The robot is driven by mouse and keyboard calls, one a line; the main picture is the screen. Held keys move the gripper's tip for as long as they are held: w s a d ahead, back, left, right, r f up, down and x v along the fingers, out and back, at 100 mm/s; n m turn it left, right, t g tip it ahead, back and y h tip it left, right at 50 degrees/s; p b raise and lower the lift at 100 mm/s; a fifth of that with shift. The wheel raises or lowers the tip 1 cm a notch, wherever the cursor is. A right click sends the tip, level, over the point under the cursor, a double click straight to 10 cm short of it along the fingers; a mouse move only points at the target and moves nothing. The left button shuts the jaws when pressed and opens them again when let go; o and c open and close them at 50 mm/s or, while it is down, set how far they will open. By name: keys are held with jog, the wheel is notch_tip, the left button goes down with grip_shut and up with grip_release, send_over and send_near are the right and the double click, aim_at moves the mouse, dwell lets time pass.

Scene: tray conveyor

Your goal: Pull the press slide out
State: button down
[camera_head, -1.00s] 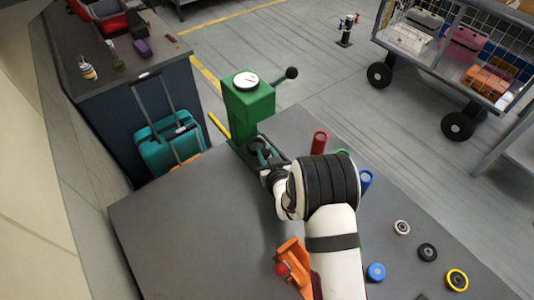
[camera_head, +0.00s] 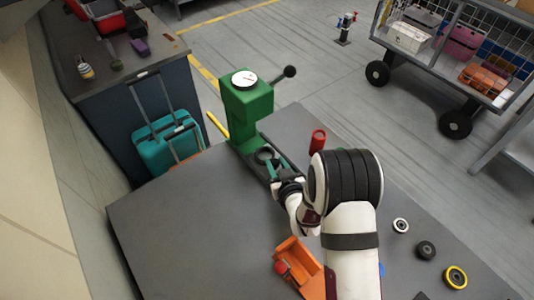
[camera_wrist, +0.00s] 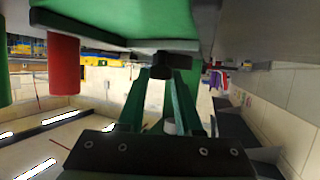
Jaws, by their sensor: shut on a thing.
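The green press (camera_head: 247,105) with a white dial on top and a black-knobbed lever stands at the back of the grey table. Its dark press slide (camera_head: 265,153), with a ring-shaped seat, sticks out from the foot of the press toward the lower right. My gripper (camera_head: 277,172) is at the slide's outer end. In the wrist view, the green fingers of my gripper (camera_wrist: 172,75) are closed on a small dark handle (camera_wrist: 173,60). My wrist and arm partly hide the handle in the head view.
A red tube (camera_head: 317,141) stands right of the slide. An orange holder (camera_head: 298,262) lies at the front, beside my arm. Several rings (camera_head: 400,226) lie at the right. The table's left part is clear.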

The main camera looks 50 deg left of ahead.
jog(key=d, duration=0.7)
jog(key=shift+d, duration=0.4)
jog(key=c, duration=0.6)
grip_release()
jog(key=v, duration=0.7)
jog(key=shift+s+d+r, duration=0.1)
jog(key=shift+d+r, duration=0.05)
